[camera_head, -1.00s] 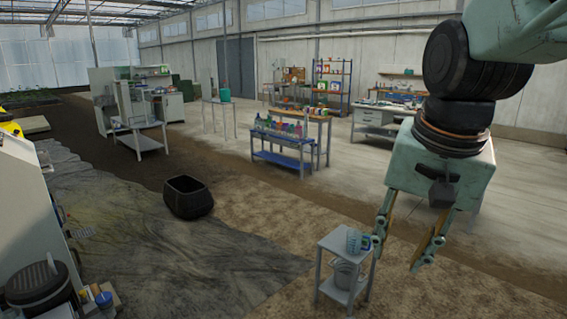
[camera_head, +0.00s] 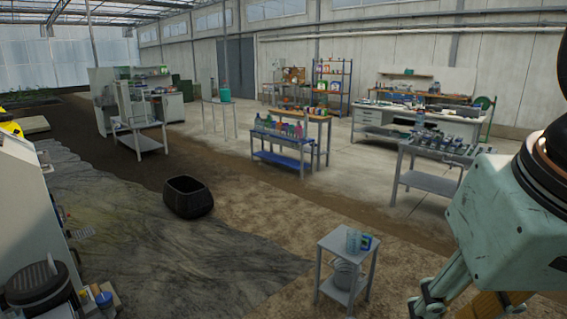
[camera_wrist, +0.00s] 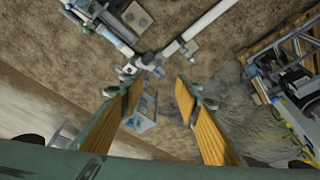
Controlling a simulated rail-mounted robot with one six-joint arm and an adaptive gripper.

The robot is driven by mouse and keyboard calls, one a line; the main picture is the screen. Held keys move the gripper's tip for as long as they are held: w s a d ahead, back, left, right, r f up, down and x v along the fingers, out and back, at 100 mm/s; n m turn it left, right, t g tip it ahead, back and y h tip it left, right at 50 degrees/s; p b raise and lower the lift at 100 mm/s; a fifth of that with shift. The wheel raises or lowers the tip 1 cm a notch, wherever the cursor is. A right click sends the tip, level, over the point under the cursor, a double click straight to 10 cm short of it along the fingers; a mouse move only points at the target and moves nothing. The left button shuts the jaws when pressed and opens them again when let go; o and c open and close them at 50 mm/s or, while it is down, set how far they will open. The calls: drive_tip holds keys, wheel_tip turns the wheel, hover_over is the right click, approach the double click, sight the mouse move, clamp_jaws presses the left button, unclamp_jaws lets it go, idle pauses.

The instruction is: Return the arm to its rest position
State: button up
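My gripper (camera_head: 464,302) is at the lower right of the head view, partly cut off by the picture's edge. In the wrist view, my gripper (camera_wrist: 165,88) has its two orange-padded fingers spread apart, with nothing held between them. Below the fingers, well away from them, are bare brown ground and a small pale stand with blue items (camera_wrist: 144,108). Most of the arm above the wrist is outside the head view.
A small grey side table (camera_head: 347,246) with a clear cup and a blue-green box stands left of my gripper. A grey bench (camera_head: 432,182) with metal fittings stands behind it. A black bin (camera_head: 187,198) is on the ground. Pipes (camera_wrist: 200,25) and equipment (camera_wrist: 290,80) show in the wrist view.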

drive_tip(key=shift+s+f+n, duration=0.2)
drive_tip(key=shift+s+n, duration=0.3)
drive_tip(key=shift+s, duration=1)
